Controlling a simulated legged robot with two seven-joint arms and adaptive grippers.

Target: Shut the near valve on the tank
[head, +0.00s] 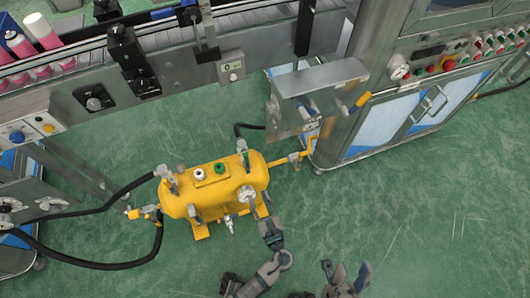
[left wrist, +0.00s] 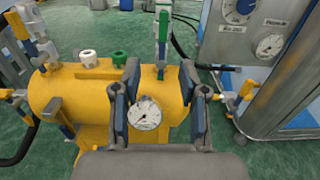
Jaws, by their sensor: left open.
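The yellow tank (head: 213,188) stands on the floor, and the left wrist view shows it close up (left wrist: 85,95). A valve with an upright green handle (left wrist: 163,35) is on top at the right. Which one is the near valve I cannot tell. A round white gauge (left wrist: 145,114) faces me. My left gripper (head: 259,204) is at the tank's right front; its fingers (left wrist: 160,100) are spread, with the gauge seen between them and nothing held. My right gripper (head: 345,275) is empty near the bottom edge, fingers apart.
Black hoses (head: 110,265) run from the tank's left end. A conveyor (head: 180,50) crosses the back, with pink cans (head: 42,32) at left. The green floor at right is clear.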

